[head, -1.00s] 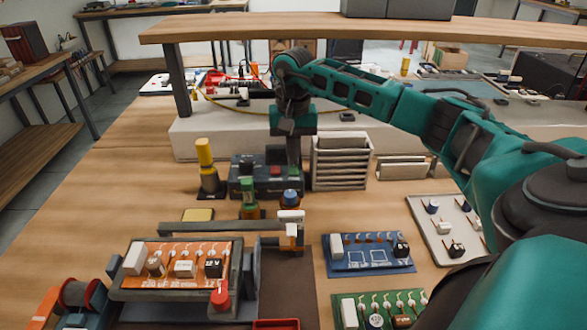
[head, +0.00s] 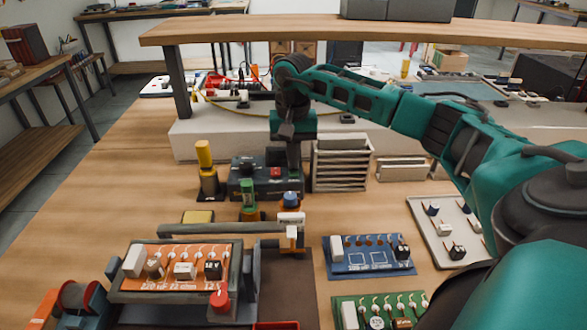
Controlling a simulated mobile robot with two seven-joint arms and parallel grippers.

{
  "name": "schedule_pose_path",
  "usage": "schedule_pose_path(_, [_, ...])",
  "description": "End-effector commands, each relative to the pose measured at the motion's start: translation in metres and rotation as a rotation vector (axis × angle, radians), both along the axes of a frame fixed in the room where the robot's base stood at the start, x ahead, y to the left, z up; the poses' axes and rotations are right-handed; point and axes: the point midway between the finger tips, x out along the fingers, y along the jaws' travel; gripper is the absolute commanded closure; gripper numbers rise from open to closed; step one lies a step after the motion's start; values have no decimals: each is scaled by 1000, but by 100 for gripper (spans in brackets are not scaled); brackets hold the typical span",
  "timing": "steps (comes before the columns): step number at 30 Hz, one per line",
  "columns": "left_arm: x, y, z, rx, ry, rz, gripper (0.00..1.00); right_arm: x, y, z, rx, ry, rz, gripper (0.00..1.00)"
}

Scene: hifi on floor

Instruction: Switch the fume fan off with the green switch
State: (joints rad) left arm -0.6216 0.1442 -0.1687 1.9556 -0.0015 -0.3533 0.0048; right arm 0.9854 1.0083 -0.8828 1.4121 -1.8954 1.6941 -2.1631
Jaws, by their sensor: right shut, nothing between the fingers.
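A dark control box (head: 247,178) stands on the bench below the shelf, with a red button (head: 275,171) on its top. My right gripper (head: 293,166) points down at the right end of this box. It is shut and empty, with its fingertips at or just above the box top; I cannot tell whether they touch. A fume fan cannot be clearly identified. My left gripper is not in view.
A slatted rack (head: 341,165) is just right of the gripper. A shelf (head: 400,32) spans above. Circuit boards lie in front.

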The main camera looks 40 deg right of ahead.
Motion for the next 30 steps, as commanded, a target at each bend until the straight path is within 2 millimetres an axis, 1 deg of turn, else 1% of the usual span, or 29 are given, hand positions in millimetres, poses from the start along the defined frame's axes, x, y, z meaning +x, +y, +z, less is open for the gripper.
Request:
schedule_pose_path(1, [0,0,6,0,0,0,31,0,0,7,0,0,0,100])
schedule_pose_path(3, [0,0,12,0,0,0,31,0,0,14,0,-1,0,100])
schedule_pose_path(21, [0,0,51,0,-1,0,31,1,0,63,0,-3,0,100])
schedule_pose_path(24, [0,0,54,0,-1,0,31,0,0,67,0,-3,0,100])
schedule_pose_path(30, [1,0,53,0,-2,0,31,0,0,66,0,-3,0,100])
